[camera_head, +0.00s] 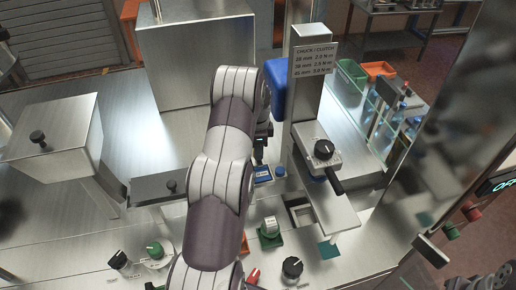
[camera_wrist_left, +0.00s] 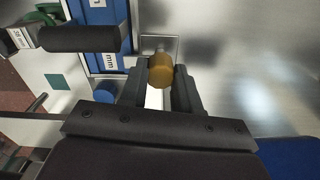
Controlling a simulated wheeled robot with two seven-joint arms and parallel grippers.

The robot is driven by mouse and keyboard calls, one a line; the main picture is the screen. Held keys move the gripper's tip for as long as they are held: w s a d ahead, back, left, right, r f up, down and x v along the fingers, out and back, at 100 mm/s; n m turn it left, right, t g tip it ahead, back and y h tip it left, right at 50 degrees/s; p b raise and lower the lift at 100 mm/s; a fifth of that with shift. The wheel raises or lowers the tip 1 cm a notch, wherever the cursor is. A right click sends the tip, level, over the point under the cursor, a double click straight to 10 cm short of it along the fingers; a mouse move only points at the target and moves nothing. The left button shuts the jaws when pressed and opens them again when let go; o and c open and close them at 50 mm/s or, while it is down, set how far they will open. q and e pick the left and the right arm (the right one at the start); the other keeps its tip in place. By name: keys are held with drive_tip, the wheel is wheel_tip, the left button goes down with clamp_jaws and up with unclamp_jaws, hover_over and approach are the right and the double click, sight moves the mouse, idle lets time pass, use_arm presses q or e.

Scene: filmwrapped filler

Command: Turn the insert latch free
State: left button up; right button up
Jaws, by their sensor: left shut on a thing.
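The knob of the insert latch, a brownish-yellow cylinder (camera_wrist_left: 161,70), stands on a small metal plate in the left wrist view. My left gripper (camera_wrist_left: 160,82) has one dark finger on each side of it and is shut on it. In the head view my left gripper (camera_head: 261,146) is partly hidden by its own arm, beside the column with the chuck and clutch sign (camera_head: 315,60). The knob is hidden there. I cannot tell how far the latch is turned. Dark parts at the lower right corner look like my right gripper (camera_head: 483,281), cut off by the edge.
A black dial (camera_head: 323,149) and black handle (camera_head: 336,182) jut out right of my left gripper. Blue labelled blocks (camera_wrist_left: 100,60) and a dark bar (camera_wrist_left: 82,38) lie close to the fingers. A metal box (camera_head: 55,130) stands left. Knobs (camera_head: 292,267) line the front.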

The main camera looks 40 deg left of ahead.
use_arm(q)
drive_tip(key=shift+s+f, duration=0.1)
drive_tip(key=shift+f, duration=0.05)
drive_tip(key=shift+f+n+b, duration=0.15)
drive_tip(key=shift+n+b, duration=0.5)
drive_tip(key=shift+n, duration=0.05)
drive_tip(key=shift+n+b, duration=0.9)
drive_tip(key=shift+n, duration=0.3)
drive_tip(key=n+b, duration=0.2)
drive_tip(key=n, duration=0.2)
drive_tip(key=shift+n, duration=0.3)
drive_tip(key=n+b, duration=0.2)
drive_tip(key=n, duration=0.3)
drive_tip(key=shift+s+n, duration=0.1)
drive_tip(key=shift+n, duration=2.2)
